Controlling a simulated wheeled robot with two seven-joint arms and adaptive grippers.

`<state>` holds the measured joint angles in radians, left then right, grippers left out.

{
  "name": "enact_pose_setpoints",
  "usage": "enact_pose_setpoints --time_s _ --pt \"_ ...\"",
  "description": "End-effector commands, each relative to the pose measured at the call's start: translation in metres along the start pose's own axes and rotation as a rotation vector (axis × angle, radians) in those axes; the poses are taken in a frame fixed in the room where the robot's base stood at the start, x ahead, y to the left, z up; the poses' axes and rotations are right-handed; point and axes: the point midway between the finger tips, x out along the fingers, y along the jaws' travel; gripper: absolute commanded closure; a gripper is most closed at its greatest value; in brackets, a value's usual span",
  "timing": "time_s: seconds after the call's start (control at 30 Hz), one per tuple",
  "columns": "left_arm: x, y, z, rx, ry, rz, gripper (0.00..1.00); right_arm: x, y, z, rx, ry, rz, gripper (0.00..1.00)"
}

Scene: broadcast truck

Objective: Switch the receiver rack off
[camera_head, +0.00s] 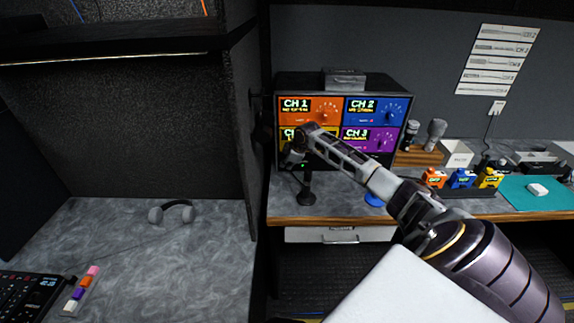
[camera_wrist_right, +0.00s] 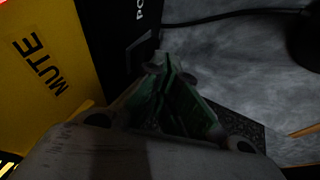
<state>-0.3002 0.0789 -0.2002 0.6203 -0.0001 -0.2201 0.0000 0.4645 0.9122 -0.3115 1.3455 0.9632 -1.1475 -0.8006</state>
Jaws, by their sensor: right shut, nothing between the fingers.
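The receiver rack (camera_head: 343,98) stands on the right-hand counter, with coloured channel panels: orange CH 1, blue CH 2, purple CH 3 and a yellow one mostly hidden by my arm. My right gripper (camera_head: 291,160) is at the rack's lower left front. In the right wrist view the yellow panel (camera_wrist_right: 45,65) reads MUTE. Beside it is a black strip (camera_wrist_right: 118,35) with partly cut-off lettering starting "PO" and a dark switch-like part below. My right gripper's fingers (camera_wrist_right: 160,75) are shut and empty close to that strip; I cannot tell whether they touch it. My left gripper is out of view.
A dark stand (camera_head: 306,190) is on the counter below my gripper. Microphones (camera_head: 435,133), small coloured boxes (camera_head: 461,179) and a teal mat (camera_head: 540,194) lie to the right. A dark partition (camera_head: 240,130) separates the left desk, which holds headphones (camera_head: 172,211).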

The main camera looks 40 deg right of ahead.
Motion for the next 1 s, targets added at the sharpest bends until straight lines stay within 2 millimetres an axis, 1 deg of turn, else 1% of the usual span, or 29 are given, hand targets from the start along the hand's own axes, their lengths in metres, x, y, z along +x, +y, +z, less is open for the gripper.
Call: enact_pose_setpoints --time_s 0.27,0.67,0.83,1.0 --pt "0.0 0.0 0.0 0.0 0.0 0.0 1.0 0.003 0.001 0.002 -0.01 0.001 0.031 1.0" --pt "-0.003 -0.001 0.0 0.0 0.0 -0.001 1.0 0.01 0.002 0.004 -0.064 0.02 0.189 1.0" --pt "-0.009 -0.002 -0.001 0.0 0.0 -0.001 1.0 0.01 0.001 0.004 -0.088 0.031 0.25 1.0" --pt "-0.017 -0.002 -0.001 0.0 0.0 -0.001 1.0 0.011 0.001 0.004 -0.088 0.034 0.261 1.0"
